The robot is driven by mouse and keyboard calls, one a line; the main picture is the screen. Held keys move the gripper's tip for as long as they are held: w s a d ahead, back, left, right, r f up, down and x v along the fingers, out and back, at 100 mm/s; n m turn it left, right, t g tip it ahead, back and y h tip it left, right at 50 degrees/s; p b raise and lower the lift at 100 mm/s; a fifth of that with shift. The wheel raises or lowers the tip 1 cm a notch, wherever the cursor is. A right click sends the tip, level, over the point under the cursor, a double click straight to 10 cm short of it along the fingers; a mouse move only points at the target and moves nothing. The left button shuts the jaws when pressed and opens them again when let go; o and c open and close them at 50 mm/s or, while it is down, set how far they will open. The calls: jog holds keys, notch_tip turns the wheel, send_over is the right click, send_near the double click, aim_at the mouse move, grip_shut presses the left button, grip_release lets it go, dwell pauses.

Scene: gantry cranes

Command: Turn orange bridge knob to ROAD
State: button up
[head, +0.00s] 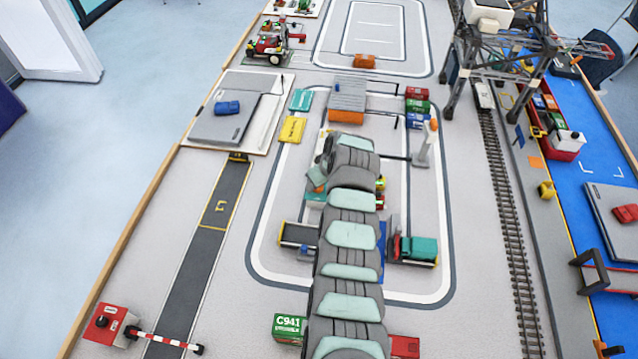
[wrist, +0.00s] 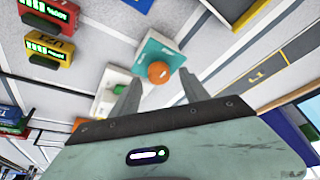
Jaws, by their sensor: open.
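The orange knob (wrist: 159,72) is round and sits on a teal panel with a white side (wrist: 160,50) in the wrist view. My gripper (wrist: 158,78) is open, with one finger on each side of the knob's place in the picture. The fingers appear apart from the knob, and I cannot tell their height above it. A pale mark shows on the knob, but its setting and any ROAD label are unreadable. In the head view my arm covers the middle of the layout, and I cannot make out the knob there.
A white panel with a green part (wrist: 117,86) lies close to the left finger. Red (wrist: 50,10) and yellow (wrist: 48,48) boxes with green displays stand at upper left.

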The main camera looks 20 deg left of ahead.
jog(key=shift+x, duration=0.8)
jog(key=shift+w, duration=0.15)
jog(key=shift+c, duration=0.3)
grip_shut()
